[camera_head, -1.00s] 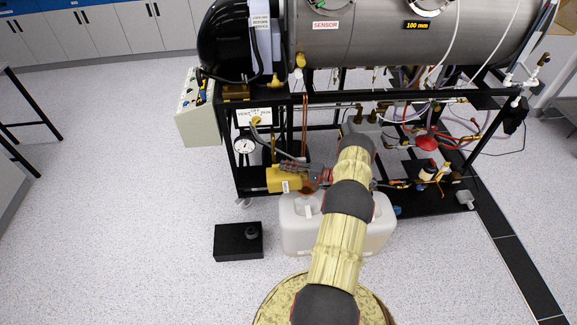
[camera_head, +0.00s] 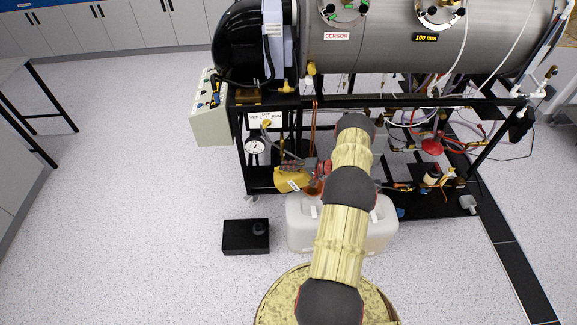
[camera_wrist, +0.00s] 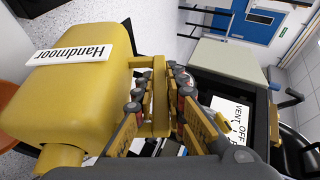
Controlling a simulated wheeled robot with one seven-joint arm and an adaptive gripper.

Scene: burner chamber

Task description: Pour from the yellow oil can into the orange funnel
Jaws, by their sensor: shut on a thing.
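The yellow oil can (camera_head: 291,180) is tilted beside the front of the rig in the head view. It fills the left of the wrist view (camera_wrist: 80,90), with its label reading "Handmoor". My gripper (camera_wrist: 161,105) is shut on the can's handle; in the head view the gripper (camera_head: 318,167) is at the can's right. The orange funnel (camera_head: 314,187) shows only as a small patch at the can's right, above the white jerrycan (camera_head: 302,232). My arm and the can hide much of it. I cannot tell whether oil is flowing.
The burner rig's black frame (camera_head: 270,187) stands close behind the can, with a gauge (camera_head: 255,147) and a vent sign. A black box (camera_head: 246,237) lies on the floor left of the jerrycan. The floor further left is clear.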

